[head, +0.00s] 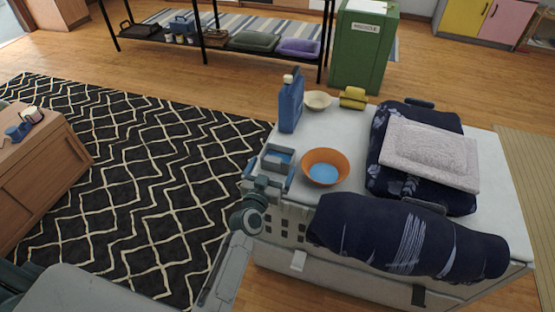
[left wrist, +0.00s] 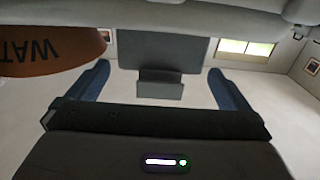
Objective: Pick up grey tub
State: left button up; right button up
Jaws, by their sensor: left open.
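In the left wrist view the tub (left wrist: 160,85) is a grey shape straight ahead, between the two fingers. My left gripper (head: 270,173) is at the tub, with its blue-grey fingers spread on either side of it. In the left wrist view the gripper (left wrist: 158,72) is open, and I cannot tell whether either finger touches the tub. My right gripper is not in view.
An orange bowl (head: 326,155) with blue inside stands just right of the tub. A blue jug (head: 291,103), a cream bowl (head: 317,100) and a yellow item (head: 353,98) stand behind. Dark blue folded cloth (head: 375,155) with a pale cushion (head: 430,152) and a rolled cloth (head: 405,235) fill the right.

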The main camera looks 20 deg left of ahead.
pick_arm(q)
jog(key=w, duration=0.5)
jog(key=shift+f, duration=0.35)
jog(key=c, duration=0.7)
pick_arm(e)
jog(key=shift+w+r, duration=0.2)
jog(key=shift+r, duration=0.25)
pick_arm(q)
jog(key=shift+r, duration=0.1)
